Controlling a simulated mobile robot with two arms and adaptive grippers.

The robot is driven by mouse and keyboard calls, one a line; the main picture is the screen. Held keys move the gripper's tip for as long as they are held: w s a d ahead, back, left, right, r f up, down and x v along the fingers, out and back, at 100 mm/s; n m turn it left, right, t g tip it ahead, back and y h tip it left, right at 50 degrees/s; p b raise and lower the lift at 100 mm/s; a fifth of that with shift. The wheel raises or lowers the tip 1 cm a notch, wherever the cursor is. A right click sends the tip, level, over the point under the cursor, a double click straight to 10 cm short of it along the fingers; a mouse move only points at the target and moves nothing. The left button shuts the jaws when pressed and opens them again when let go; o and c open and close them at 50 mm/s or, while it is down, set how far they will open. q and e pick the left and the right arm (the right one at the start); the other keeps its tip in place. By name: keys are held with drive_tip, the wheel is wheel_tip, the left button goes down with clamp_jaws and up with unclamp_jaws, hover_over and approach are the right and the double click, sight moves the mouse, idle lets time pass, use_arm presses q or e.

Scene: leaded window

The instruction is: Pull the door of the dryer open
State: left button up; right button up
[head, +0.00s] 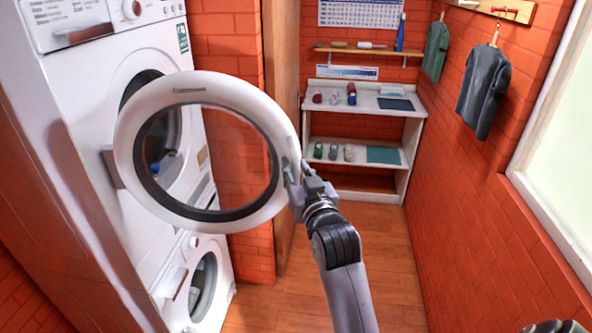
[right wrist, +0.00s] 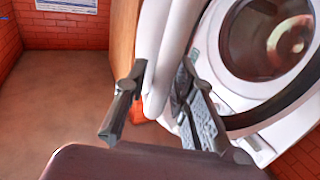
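The dryer (head: 75,85) is the upper white machine of a stack at the left in the head view. Its round door (head: 141,108), a white ring with a dark-rimmed glass, stands swung out from the dark opening. My right gripper (head: 298,180) is at the door's right, free edge. In the right wrist view the door's white rim (right wrist: 158,88) lies between the two fingers of the right gripper (right wrist: 162,80), which appear closed on it. Part of the rim's contact is hidden by the fingers.
A second white machine (head: 225,245) with a round door stands below the dryer. A wooden panel edge (head: 283,120) is behind the door. A white shelf unit (head: 410,130) with small items stands at the back. Shirts hang on the right brick wall. Wooden floor (head: 385,260) in the middle is clear.

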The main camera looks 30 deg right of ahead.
drive_tip(key=v, duration=0.7)
drive_tip(key=shift+s, duration=0.2)
